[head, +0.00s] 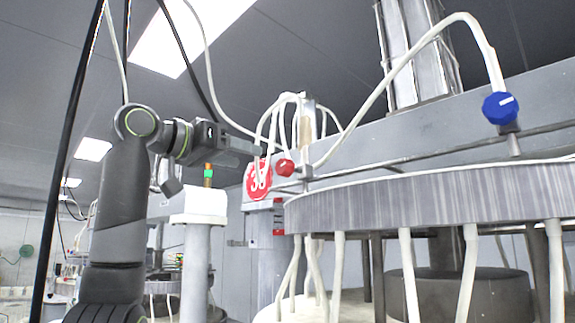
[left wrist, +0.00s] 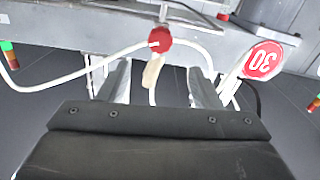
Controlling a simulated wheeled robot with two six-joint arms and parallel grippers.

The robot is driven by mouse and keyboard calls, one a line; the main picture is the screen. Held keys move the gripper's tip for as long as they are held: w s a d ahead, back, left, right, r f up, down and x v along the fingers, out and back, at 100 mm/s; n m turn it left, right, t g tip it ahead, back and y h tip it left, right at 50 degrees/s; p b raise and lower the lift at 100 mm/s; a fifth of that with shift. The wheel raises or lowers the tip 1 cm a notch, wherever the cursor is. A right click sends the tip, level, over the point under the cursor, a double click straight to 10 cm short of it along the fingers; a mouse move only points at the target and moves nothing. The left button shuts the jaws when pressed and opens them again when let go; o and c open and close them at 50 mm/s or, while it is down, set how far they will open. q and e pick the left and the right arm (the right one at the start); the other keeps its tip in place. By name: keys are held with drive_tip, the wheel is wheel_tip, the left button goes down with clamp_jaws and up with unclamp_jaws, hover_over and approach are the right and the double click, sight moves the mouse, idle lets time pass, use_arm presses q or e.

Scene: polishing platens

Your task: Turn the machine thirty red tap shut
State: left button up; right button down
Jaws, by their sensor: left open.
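The red tap (head: 284,168) sits on a white hose by the grey beam, close to the round red sign with 30 (head: 258,178). In the left wrist view the red tap (left wrist: 160,39) shows at the top middle, beyond the fingertips, and the red 30 sign (left wrist: 263,61) is to its right. My left gripper (head: 262,149) comes in from the left, just short of the tap. In the left wrist view its two fingers (left wrist: 157,85) are apart with a gap between them, not touching the tap. My right gripper is not in view.
A blue tap (head: 501,107) hangs on another hose at the upper right. The wide round grey platen (head: 430,200) with white legs fills the right. White hoses loop above the red tap. A signal light (head: 208,174) stands behind my left arm.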

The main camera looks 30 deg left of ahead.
sight(280, 165)
use_arm(q)
drive_tip(key=p+x, duration=0.5)
drive_tip(key=x, duration=0.7)
drive_tip(key=shift+r, duration=0.15)
drive_tip(key=shift+w+d+p, duration=0.25)
drive_tip(key=shift+w+p, duration=0.1)
drive_tip(key=shift+w, duration=0.3)
drive_tip(key=shift+c, duration=0.3)
drive_tip(key=c, duration=0.9)
